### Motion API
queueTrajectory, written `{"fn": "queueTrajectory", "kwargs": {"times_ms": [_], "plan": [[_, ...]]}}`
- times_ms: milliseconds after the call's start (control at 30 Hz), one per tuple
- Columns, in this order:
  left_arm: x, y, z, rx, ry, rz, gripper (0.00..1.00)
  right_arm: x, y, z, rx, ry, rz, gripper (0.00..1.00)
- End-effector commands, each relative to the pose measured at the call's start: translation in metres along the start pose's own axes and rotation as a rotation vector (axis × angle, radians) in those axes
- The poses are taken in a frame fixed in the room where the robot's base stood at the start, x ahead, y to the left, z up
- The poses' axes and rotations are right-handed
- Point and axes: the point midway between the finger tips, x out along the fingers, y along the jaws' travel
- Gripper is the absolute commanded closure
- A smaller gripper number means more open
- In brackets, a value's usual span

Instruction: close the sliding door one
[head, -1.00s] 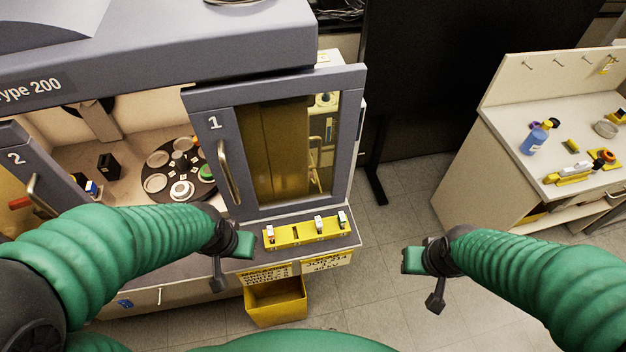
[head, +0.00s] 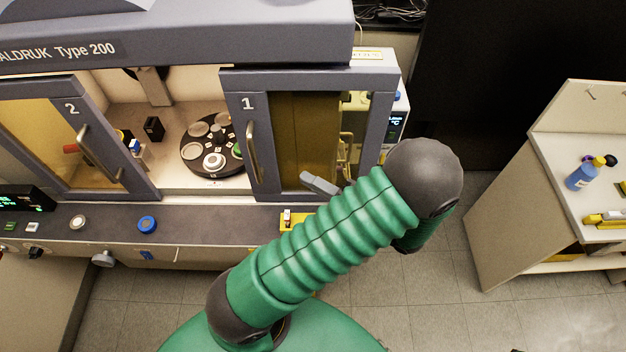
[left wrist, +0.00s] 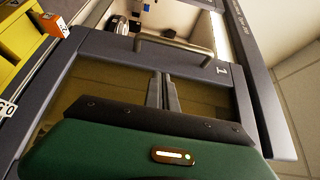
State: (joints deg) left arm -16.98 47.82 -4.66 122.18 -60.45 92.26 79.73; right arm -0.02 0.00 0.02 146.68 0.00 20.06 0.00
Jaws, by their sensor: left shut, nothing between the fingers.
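Sliding door one (head: 305,77) has a grey frame, a yellow-tinted window and a "1" label. It stands to the right, with an open gap between it and door two (head: 65,90). Its metal handle (head: 251,150) is on its left side. My left gripper (head: 308,178) is shut and empty in front of door one's window, right of the handle; my arm hides its base. In the left wrist view, the shut fingers (left wrist: 160,78) point toward door one's frame (left wrist: 120,46) and handle (left wrist: 175,46); contact is unclear. My right gripper is not in view.
Through the gap show a round sample stage (head: 190,165) and a small black block (head: 154,128). A yellow holder (head: 290,222) lies on the front ledge below door one, partly hidden by my arm. A side bench (head: 560,170) with a blue bottle (head: 580,177) stands right.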

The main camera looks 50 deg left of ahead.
Motion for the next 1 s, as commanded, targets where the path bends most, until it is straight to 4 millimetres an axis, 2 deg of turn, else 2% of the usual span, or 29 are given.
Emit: {"fn": "queueTrajectory", "kwargs": {"times_ms": [33,267,400,600,1000], "plan": [[0.012,-0.004,0.001,0.004,-0.005,0.0,1.0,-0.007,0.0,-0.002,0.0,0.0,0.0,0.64],[0.062,-0.003,0.002,0.007,-0.006,0.002,1.0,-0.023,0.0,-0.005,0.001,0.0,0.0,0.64],[0.079,-0.003,0.019,0.007,-0.004,0.003,1.0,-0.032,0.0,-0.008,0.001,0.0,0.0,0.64],[0.088,0.0,0.029,0.004,-0.002,0.004,1.0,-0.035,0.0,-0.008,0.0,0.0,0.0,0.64],[0.088,0.001,0.028,0.003,-0.002,0.004,1.0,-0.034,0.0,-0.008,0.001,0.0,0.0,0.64]]}}
